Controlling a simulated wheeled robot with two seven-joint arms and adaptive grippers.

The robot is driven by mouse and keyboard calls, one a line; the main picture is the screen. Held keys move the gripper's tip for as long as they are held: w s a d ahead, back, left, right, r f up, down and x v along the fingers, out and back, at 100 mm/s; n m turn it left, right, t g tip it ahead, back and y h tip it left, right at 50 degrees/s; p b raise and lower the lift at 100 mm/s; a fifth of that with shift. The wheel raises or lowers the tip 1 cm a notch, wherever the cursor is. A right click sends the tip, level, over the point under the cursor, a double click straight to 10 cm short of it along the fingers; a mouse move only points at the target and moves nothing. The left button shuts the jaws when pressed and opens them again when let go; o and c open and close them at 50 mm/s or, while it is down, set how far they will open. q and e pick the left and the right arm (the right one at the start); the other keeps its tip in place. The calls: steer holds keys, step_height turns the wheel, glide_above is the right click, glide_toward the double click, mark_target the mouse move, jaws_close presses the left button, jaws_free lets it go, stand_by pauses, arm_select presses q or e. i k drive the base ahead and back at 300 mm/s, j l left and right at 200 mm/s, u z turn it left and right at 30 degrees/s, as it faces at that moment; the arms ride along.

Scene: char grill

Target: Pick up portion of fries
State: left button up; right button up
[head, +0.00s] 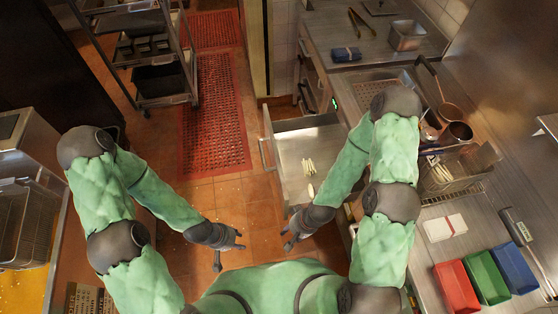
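A small bundle of pale yellow fries (308,167) lies on the flat metal surface (291,148) of what looks like a pulled-out drawer, right of centre. A smaller pale yellow piece (311,190) lies just below it. More fries (438,173) appear to be in a wire basket (468,166) on the right counter. My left gripper (230,255) is open and empty over the tiled floor, left of the drawer. My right gripper (287,230) looks open and empty near the drawer's lower left edge, below the fries and apart from them.
Red, green and blue bins (486,277) stand at the lower right counter. Pans (452,120) sit above the wire basket. A wheeled rack (150,60) stands at the upper left. Another wire basket (28,222) is at the far left.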

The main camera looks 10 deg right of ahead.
mark_target(308, 166)
steer(key=i+j+u, duration=0.25)
steer(key=i+u, duration=0.25)
steer(key=i+z, duration=0.45)
steer(key=i, duration=0.85)
steer(key=i+z, duration=0.2)
steer(key=i, duration=0.3)
steer(key=i+j+z, duration=0.25)
steer(key=i, duration=0.2)
steer(key=i+j+z, duration=0.2)
steer(key=i, duration=0.3)
steer(key=i+z, duration=0.1)
steer(key=z, duration=0.3)
steer(key=i+z, duration=0.1)
steer(key=z, duration=0.3)
steer(key=i+z, duration=0.1)
steer(key=z, duration=0.3)
steer(key=i+z, duration=0.1)
steer(key=z, duration=0.3)
steer(key=j+z, duration=0.1)
steer(key=z, duration=1.4)
steer(key=k+l, duration=0.05)
